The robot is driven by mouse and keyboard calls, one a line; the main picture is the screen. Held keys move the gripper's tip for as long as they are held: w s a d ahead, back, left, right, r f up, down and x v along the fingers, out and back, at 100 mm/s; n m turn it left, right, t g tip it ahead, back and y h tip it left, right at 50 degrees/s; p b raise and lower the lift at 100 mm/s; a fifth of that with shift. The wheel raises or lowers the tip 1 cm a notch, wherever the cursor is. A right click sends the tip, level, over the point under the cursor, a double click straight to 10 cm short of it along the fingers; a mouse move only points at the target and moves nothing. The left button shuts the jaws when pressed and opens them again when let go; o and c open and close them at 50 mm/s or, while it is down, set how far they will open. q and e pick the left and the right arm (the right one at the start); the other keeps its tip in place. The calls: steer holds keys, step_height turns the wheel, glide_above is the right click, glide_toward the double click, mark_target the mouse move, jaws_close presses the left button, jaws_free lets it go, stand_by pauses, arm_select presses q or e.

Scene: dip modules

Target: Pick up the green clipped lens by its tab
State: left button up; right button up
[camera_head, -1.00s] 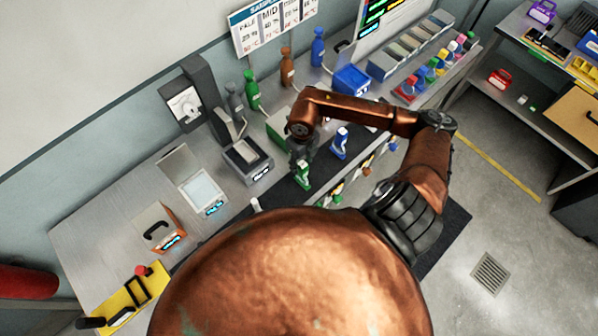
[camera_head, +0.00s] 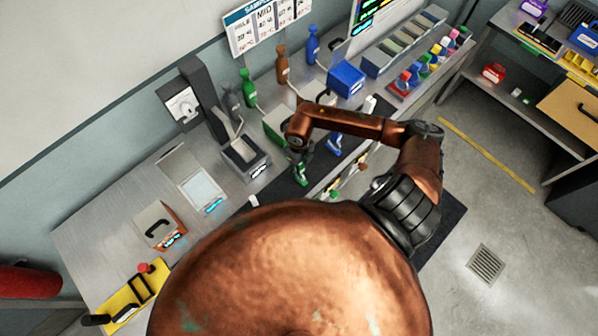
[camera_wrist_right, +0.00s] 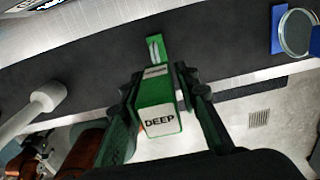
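The green clipped lens (camera_head: 302,173) is on the dark mat at the bench's front edge, below my right gripper (camera_head: 299,155) in the head view. In the right wrist view, its green tab with a white "DEEP" label (camera_wrist_right: 160,122) lies between the two fingers of my right gripper (camera_wrist_right: 161,88). The fingers stand on both sides of the tab and look open, with narrow gaps beside it. The lens's lower part is mostly hidden by the tab and fingers. My left gripper is in neither view.
A blue clipped piece (camera_head: 333,143) stands just right of the green one. In the wrist view, a round lens (camera_wrist_right: 298,32) shows at the upper right and a white-capped rod (camera_wrist_right: 45,97) at the left. A grey box (camera_head: 245,160) stands behind left.

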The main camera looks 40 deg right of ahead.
steer(key=c, duration=0.3)
jaws_close()
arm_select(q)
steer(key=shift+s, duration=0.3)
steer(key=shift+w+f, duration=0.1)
arm_select(e)
steer(key=shift+r, duration=0.15)
steer(key=shift+r+b, duration=0.5)
steer(key=shift+r, duration=0.05)
steer(key=shift+w+r+b, duration=0.1)
steer(key=shift+r+b, duration=0.4)
steer(key=shift+r, duration=0.25)
arm_select(q)
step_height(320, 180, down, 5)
steer(key=b, duration=0.2)
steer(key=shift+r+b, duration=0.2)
steer(key=shift+b, duration=0.15)
arm_select(e)
steer(key=s+d+r, duration=0.7)
steer(key=s+r, duration=0.3)
steer(key=s, duration=0.2)
